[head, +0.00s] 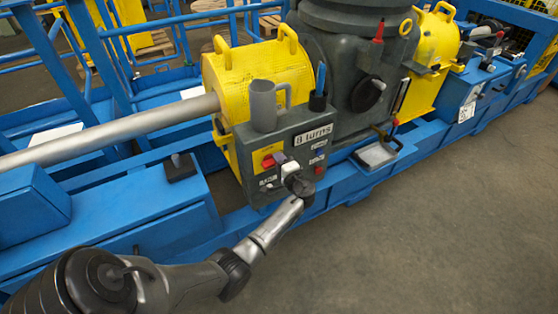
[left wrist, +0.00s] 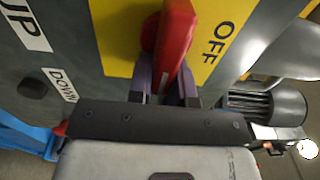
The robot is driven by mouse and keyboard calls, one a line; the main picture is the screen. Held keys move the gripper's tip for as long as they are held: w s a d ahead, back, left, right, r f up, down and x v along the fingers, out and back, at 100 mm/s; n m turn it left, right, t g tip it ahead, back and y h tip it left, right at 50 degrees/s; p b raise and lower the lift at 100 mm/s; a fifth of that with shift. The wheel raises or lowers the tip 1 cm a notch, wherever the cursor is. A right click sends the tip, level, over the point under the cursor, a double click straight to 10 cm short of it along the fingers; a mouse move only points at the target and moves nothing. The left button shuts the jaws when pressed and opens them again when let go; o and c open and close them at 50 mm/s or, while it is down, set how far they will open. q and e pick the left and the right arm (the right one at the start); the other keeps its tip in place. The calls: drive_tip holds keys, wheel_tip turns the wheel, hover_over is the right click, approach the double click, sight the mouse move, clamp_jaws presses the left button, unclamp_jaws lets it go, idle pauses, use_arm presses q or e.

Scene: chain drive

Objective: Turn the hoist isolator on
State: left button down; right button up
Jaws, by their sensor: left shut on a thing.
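The hoist isolator is a red handle (left wrist: 176,38) on a yellow plate (left wrist: 118,38) marked OFF, seen close up in the left wrist view. In the head view the red handle (head: 268,162) is on the front of the grey control box (head: 297,135). My left gripper (left wrist: 165,88) is shut on the handle, one dark purple finger on each side of it. In the head view the left gripper (head: 279,158) reaches the box from below and partly hides its front. My right gripper is in neither view.
UP (left wrist: 20,22) and DOWN (left wrist: 60,84) labels lie left of the plate. A grey mug (head: 263,105) and a pen cup (head: 317,101) stand on the box. A red button (head: 319,170) is at its lower right. Open floor (head: 440,230) lies in front.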

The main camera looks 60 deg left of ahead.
use_arm(q)
drive_tip(key=c, duration=1)
unclamp_jaws()
drive_tip(key=shift+c, duration=0.2)
drive_tip(key=d+p, duration=0.2)
drive_tip(key=d, duration=1.2)
drive_tip(key=shift+s+p, duration=0.3)
drive_tip(key=shift+s, duration=0.15)
drive_tip(key=shift+a, duration=0.1)
